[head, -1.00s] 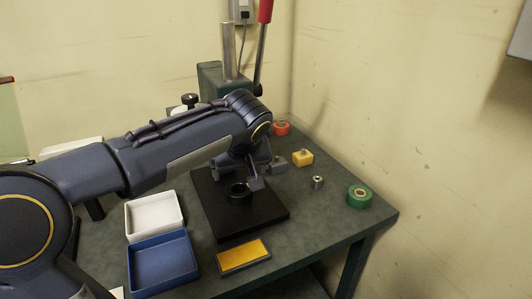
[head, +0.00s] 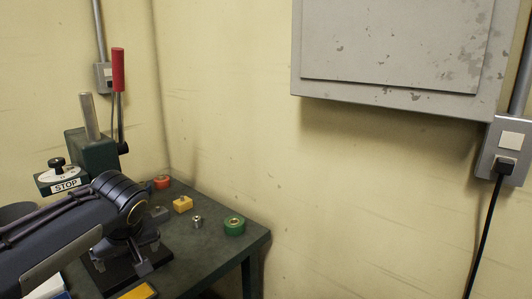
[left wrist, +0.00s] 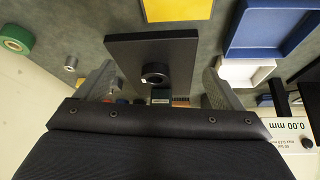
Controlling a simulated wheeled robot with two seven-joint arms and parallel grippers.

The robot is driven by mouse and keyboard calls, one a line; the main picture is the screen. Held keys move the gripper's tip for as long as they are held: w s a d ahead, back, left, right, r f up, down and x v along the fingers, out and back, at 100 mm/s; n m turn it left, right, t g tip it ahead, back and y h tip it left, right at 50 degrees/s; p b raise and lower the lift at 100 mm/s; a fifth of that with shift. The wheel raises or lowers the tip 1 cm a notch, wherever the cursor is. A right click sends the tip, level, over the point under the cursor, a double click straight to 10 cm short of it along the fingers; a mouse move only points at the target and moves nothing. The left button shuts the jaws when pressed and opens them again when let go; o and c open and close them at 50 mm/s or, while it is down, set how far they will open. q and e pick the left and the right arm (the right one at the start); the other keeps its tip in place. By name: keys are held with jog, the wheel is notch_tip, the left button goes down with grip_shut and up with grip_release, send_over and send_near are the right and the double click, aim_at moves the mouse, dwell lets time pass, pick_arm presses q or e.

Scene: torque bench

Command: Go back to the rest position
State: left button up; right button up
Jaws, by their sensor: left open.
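My left gripper (head: 122,262) is open, low in the left of the head view, above the black plate (head: 118,282) on the bench. In the left wrist view its two fingers (left wrist: 158,68) stand wide apart, with nothing held between them. Whether the fingers touch anything cannot be told. My right gripper is not in view.
A press with a red-handled lever (head: 118,70) stands behind. A grey cabinet (head: 395,45) hangs on the right wall.

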pick_arm(q)
jog(key=s+d+f+m+h, duration=0.2)
jog(key=s+d+f, duration=0.15)
jog(key=s, duration=0.45)
jog(key=s+d+f+m+t+h, duration=0.1)
jog(key=s+d+f+m+h, duration=0.2)
jog(key=s, duration=0.5)
jog(key=s+d+f+m+h, duration=0.1)
jog(key=s+d+f+h, duration=0.1)
jog(key=s+f, duration=0.45)
notch_tip(320, 180, up, 15)
jog(key=s+p, duration=0.1)
jog(key=p, duration=1.3)
jog(key=shift+s+r, duration=0.15)
jog(key=shift+s, duration=0.2)
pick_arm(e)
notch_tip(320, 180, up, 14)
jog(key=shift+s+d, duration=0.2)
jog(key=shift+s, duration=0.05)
